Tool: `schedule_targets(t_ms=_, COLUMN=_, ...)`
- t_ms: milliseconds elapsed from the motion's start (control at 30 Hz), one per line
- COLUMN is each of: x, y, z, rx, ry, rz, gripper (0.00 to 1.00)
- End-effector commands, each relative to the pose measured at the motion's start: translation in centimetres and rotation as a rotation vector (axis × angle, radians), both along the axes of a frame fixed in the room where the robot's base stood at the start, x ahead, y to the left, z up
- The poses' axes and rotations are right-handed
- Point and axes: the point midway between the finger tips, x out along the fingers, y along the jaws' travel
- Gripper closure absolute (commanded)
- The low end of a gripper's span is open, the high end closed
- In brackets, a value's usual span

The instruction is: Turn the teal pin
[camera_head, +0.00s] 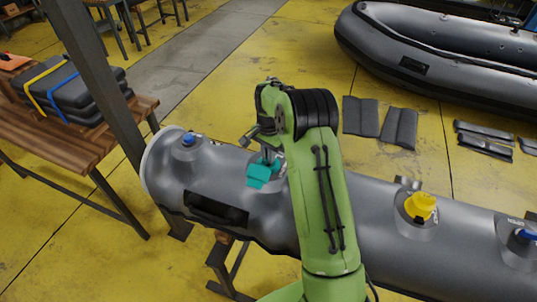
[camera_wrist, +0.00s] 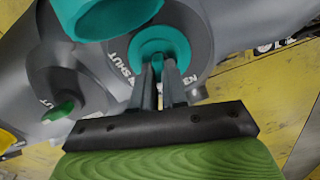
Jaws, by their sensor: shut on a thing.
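The teal pin (camera_wrist: 153,47) sits in the middle of a round grey valve marked "SHUT", seen in the wrist view. My gripper (camera_wrist: 158,66) is shut on the pin; its two narrow fingers hide part of it. A larger teal cap-like piece (camera_wrist: 105,14) lies beside the valve at the upper left. In the head view a teal piece (camera_head: 261,174) shows on the grey tube (camera_head: 375,220) just below my gripper (camera_head: 268,158). The pin itself is hard to make out there.
The tube also carries a blue fitting (camera_head: 188,139), a yellow one (camera_head: 421,206) and another blue one (camera_head: 525,235). A green fitting (camera_wrist: 60,111) shows in the wrist view. A dark post (camera_head: 95,80) and a wooden bench (camera_head: 60,135) stand at left. A grey boat (camera_head: 440,50) lies behind.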

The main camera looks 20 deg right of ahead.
Motion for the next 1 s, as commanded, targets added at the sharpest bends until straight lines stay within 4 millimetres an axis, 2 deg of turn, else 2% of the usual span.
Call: schedule_targets(t_ms=1000, x=-0.23, y=-0.07, z=-0.06, rx=0.000, ry=-0.007, rz=-0.961, gripper=1.00)
